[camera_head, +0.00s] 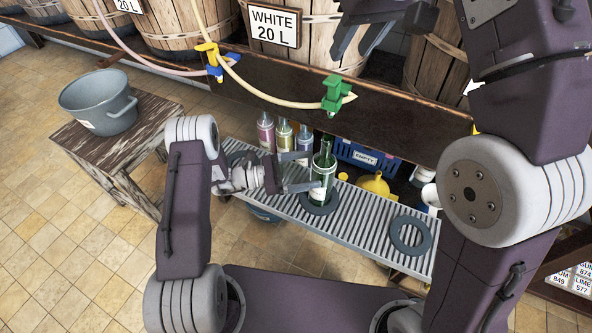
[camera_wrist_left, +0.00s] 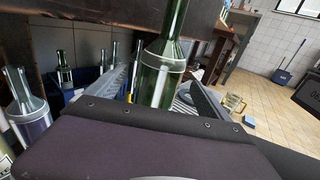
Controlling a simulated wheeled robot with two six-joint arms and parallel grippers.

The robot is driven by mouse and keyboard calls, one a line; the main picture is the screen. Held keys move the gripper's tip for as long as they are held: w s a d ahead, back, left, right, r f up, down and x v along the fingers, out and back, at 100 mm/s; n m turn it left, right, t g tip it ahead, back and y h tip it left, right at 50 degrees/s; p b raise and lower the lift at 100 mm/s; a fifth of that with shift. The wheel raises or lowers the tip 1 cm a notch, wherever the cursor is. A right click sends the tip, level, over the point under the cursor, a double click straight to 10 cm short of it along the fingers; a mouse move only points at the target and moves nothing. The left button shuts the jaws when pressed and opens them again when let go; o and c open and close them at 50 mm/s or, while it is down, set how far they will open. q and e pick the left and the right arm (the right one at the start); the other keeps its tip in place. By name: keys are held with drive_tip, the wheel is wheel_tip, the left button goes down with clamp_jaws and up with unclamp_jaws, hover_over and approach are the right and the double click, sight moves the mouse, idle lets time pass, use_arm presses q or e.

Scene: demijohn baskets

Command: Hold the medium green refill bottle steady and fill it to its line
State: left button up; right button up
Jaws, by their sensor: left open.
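A pale hose with a green clamp (camera_head: 334,94) ends above and slightly right of the bottle. My right gripper (camera_head: 362,38) is high at the top, its dark fingers apart, apparently empty.
Several other bottles (camera_head: 284,137) stand behind left. A blue crate marked EMPTY (camera_head: 352,153) and a yellow funnel (camera_head: 375,184) are behind right. An empty ring (camera_head: 411,235) lies on the shelf's right. A grey pot (camera_head: 98,103) stands on a wooden table. Barrels line the back.

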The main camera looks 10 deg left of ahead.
sight(325, 167)
use_arm(q)
drive_tip(key=x, duration=0.5)
drive_tip(key=shift+d, duration=0.25)
clamp_jaws()
idle(0.4)
